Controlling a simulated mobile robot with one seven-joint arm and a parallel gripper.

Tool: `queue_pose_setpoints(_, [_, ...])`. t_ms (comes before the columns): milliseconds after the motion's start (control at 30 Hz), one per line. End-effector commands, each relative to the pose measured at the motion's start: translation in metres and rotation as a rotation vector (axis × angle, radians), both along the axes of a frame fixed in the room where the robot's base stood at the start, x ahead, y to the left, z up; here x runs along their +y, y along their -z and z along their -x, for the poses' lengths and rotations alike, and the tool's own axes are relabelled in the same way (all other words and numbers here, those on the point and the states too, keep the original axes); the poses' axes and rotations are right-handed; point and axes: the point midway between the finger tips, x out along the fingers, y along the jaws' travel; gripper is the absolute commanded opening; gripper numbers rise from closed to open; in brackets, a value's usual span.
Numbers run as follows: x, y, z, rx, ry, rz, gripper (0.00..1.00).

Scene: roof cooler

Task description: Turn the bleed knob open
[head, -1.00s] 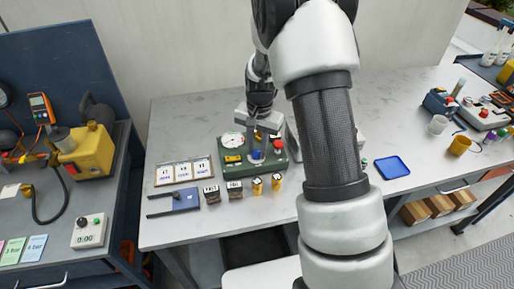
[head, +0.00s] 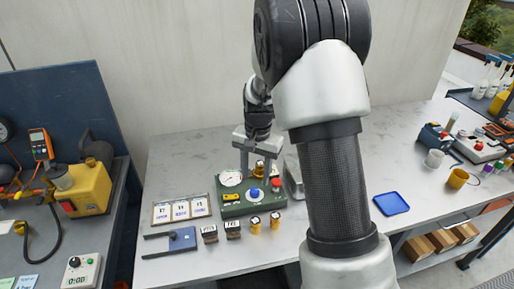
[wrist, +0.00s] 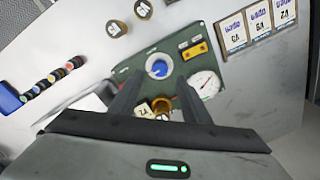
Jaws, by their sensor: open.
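The green panel box (head: 232,210) stands on the bench with a blue knob (head: 256,193) at its front middle. In the wrist view the blue knob (wrist: 159,68) has a pale ring around it; I cannot read a label on it. My gripper (head: 257,176) is open and empty, above the back part of the box and behind the blue knob. In the wrist view the gripper's fingers (wrist: 158,92) point at the panel, with a brass piece (wrist: 162,106) showing between them. The blue knob lies beyond the fingertips, apart from them.
The box also carries a round gauge (head: 230,178), a yellow part (head: 231,197) and a red button (head: 275,184). Tagged blocks, brass cylinders (head: 255,223) and a card stand (head: 181,210) are close by. A blue tray (head: 391,204) lies right of my arm.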

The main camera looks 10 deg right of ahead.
Motion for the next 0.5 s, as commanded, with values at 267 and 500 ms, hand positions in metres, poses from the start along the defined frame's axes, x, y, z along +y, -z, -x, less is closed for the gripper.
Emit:
queue_pose_setpoints(267, [-0.003, -0.071, 0.001, -0.004, 0.001, 0.001, 0.43])
queue_pose_setpoints(500, [-0.004, -0.109, 0.002, -0.002, 0.0, 0.0, 0.43])
